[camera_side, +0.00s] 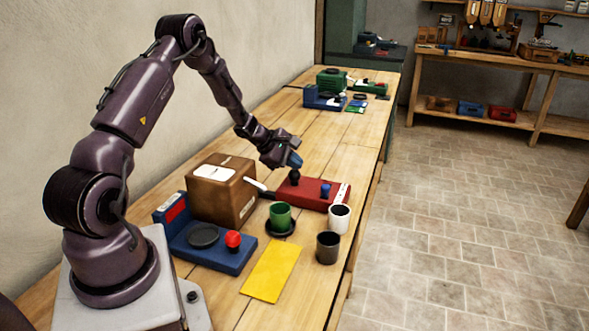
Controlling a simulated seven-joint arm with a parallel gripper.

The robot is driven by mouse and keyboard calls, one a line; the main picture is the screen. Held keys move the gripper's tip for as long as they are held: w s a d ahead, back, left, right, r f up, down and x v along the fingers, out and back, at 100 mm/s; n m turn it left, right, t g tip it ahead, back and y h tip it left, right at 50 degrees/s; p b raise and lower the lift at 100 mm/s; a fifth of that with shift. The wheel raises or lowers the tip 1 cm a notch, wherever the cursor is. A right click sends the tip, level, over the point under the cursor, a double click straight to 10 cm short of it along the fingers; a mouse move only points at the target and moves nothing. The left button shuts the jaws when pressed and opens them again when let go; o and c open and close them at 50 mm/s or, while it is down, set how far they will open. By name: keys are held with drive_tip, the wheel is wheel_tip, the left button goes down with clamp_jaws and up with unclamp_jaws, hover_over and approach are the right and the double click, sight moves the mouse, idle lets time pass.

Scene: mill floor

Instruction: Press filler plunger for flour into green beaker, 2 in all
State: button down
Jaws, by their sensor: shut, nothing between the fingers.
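The green beaker (280,216) stands upright on a round black pad at the middle of the bench. A red filler unit (307,197) lies behind it, with a black plunger (295,177) and a blue plunger (325,191) on top. A pale spout (257,187) reaches from its left side towards the brown box. I cannot read which plunger is for flour. My gripper (295,161) is shut and empty, just above the black plunger; I cannot tell whether it touches it. The beaker's contents cannot be made out.
A white cup (339,218) and dark grey cup (327,247) stand right of the beaker. A brown box (221,190), a blue unit with a red knob (233,240) and a yellow sheet (272,271) surround it.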

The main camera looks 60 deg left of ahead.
sight(294, 172)
drive_tip(key=shift+f, duration=0.5)
idle(0.4)
drive_tip(key=shift+r, duration=1.35)
drive_tip(key=shift+r, duration=0.1)
drive_tip(key=shift+r, duration=2.4)
